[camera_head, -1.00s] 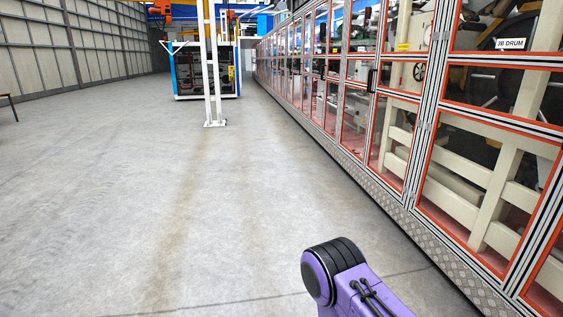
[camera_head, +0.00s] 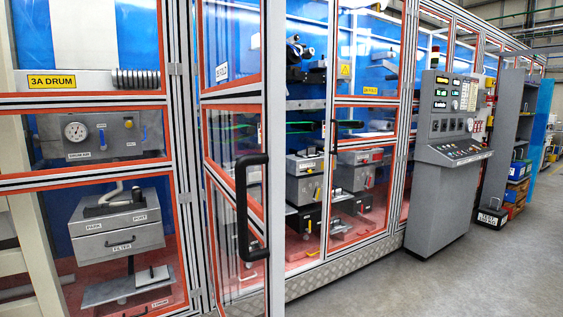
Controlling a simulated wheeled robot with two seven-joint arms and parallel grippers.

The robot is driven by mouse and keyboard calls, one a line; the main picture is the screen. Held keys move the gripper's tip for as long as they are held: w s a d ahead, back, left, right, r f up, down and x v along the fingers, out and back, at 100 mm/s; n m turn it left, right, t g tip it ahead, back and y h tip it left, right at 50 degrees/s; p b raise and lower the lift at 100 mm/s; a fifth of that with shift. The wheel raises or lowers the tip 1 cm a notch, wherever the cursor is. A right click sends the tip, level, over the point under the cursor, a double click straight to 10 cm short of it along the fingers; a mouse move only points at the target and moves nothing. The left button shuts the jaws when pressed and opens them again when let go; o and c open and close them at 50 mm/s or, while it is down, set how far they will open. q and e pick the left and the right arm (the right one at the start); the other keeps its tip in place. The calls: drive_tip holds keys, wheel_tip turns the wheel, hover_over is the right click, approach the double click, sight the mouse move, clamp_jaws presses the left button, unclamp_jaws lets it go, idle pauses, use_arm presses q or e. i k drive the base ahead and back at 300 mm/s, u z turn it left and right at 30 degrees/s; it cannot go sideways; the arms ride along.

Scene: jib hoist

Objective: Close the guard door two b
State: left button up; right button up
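A guard door (camera_head: 273,150) with a metal and orange-edged frame and clear panes stands ajar, swung out from the guard line towards me. It looks hinged at its left edge, and a long black handle (camera_head: 250,205) is on its free right side. A small label (camera_head: 221,72) on its upper pane is too small to read surely. Through the opening and panes, grey machine boxes (camera_head: 304,180) show. Neither of my grippers is in view.
A closed guard panel marked 3A DRUM (camera_head: 52,82) is at the left. A fixed-looking panel with a small black handle (camera_head: 334,137) is right of the opening. A grey control console (camera_head: 447,150) stands out from the guard line. Free concrete floor (camera_head: 460,280) lies at the lower right.

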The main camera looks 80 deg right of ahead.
sight(263, 93)
drive_tip(key=z, duration=2.3)
drive_tip(key=i, duration=1)
drive_tip(key=z, duration=0.8)
drive_tip(key=k, duration=1)
drive_tip(key=z, duration=0.1)
